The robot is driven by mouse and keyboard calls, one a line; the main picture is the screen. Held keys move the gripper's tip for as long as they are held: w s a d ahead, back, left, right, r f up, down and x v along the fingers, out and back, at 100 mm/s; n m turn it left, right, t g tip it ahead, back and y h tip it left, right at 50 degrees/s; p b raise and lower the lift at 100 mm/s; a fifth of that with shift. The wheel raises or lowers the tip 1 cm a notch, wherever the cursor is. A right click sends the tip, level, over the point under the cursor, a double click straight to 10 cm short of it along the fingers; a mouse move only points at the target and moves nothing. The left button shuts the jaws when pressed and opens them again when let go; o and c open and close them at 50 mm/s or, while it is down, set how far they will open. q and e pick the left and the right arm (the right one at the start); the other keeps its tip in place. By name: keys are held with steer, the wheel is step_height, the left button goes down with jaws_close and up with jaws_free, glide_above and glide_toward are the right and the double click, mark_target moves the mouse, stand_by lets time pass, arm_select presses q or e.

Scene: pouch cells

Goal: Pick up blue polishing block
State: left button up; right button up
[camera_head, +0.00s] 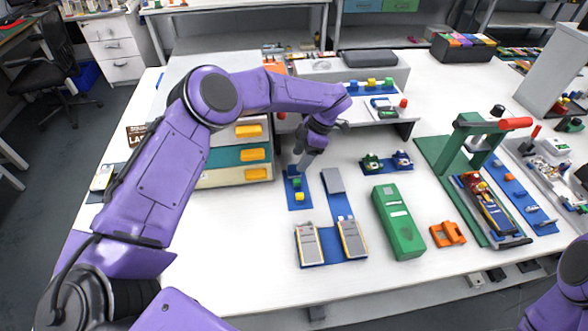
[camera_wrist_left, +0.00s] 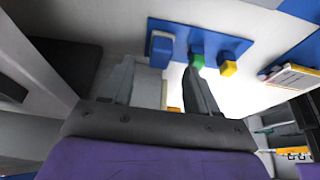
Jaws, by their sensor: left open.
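The blue polishing block (camera_wrist_left: 162,48) is on a blue mat (camera_wrist_left: 222,42), in a row with a green block (camera_wrist_left: 197,57) and a yellow block (camera_wrist_left: 228,68). In the head view the mat (camera_head: 291,203), green block (camera_head: 297,182) and yellow block (camera_head: 299,196) show below my left gripper (camera_head: 303,162); the blue block is hard to make out there beside the fingers. My right gripper is out of view.
A drawer unit (camera_head: 232,176) with orange handles stands left of the mat. To the right are a grey block (camera_head: 333,181), two meters (camera_head: 308,245) on a blue mat and a green case (camera_head: 399,223). A raised shelf (camera_head: 375,112) with more blocks stands behind.

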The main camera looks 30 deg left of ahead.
mark_target(294, 167)
arm_select(q)
steer(key=p+x, duration=0.1)
steer(key=x, duration=0.3)
steer(key=shift+a, duration=0.1)
steer(key=shift+r, duration=0.1)
jaws_close()
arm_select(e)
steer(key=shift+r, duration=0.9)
arm_select(q)
steer(key=shift+r, duration=0.6)
steer(key=s+d+r, duration=0.1)
steer(key=r, duration=0.1)
steer(key=s+d+r+b, duration=0.1)
steer(key=r, duration=0.1)
steer(key=s+r+b, duration=0.1)
steer(key=r, duration=0.2)
steer(key=shift+s+d, duration=0.35)
steer(key=shift+d, duration=0.05)
steer(key=s+d+r+b, duration=0.3)
steer(key=s+d+r, duration=0.1)
steer(key=s, duration=0.3)
steer(key=shift+s+d+r, duration=0.35)
steer(key=shift+d+r, duration=0.05)
steer(key=shift+d, duration=0.45)
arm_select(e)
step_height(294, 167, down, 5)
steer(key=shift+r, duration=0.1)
arm_select(q)
steer(key=c, duration=1)
jaws_free()
